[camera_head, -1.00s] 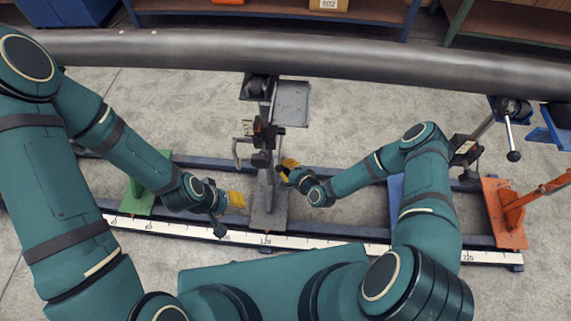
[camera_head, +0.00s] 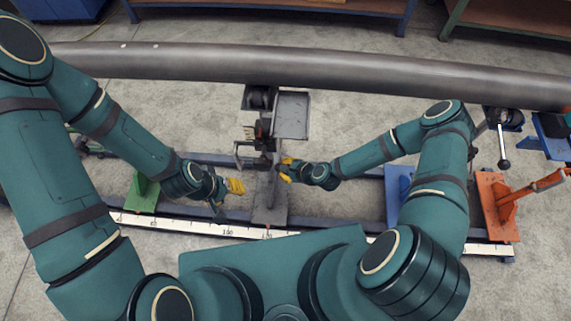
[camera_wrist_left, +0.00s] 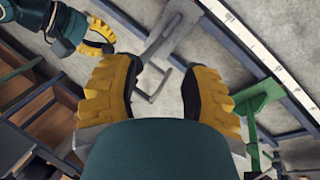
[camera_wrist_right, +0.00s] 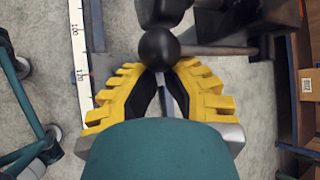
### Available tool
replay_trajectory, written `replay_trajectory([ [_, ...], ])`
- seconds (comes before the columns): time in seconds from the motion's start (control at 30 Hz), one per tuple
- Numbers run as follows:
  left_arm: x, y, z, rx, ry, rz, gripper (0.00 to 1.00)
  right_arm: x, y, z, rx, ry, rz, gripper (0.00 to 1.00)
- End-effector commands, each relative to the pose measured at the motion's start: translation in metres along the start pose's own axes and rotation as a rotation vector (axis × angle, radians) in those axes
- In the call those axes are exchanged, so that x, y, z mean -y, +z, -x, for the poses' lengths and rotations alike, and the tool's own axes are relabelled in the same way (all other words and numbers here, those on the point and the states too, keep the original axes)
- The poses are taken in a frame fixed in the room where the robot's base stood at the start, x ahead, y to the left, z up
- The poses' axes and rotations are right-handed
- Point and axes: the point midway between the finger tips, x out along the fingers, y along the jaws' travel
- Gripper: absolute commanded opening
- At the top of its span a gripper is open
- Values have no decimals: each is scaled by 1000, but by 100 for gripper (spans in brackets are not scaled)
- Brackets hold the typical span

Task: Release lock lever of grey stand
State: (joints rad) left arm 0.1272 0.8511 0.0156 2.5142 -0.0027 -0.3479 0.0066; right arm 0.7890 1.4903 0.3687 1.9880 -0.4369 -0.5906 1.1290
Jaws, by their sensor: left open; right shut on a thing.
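The grey stand (camera_head: 270,200) stands mid-rail under the long pipe (camera_head: 330,74), with a dark clamp part halfway up its post. My right gripper (camera_head: 287,169) is at the stand's right side. In the right wrist view its fingers (camera_wrist_right: 158,72) are shut on a black ball knob (camera_wrist_right: 158,47), which appears to be the lock lever's end; a rod shows beside it. My left gripper (camera_head: 238,186) is open and empty, left of the stand. In the left wrist view a grey bent crank handle (camera_wrist_left: 152,82) shows beyond its open fingers (camera_wrist_left: 165,85).
A green stand (camera_head: 142,192) is left on the rail; a blue stand (camera_head: 397,188) and an orange stand (camera_head: 495,205) are right. A white scale (camera_head: 190,227) runs along the front rail. Shelves (camera_head: 290,12) are at the back.

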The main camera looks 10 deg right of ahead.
Motion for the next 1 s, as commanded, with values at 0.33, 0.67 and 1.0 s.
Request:
replay_trajectory([
  [0.33,-10,-12,26,-25,-2,7,46,18,26,28,4,232,-190,0],
  [0.67,-14,-17,36,-38,-4,11,46,29,36,40,5,309,-255,0],
  [1.0,-14,-18,39,-41,-4,12,46,33,39,43,6,309,-253,0],
])
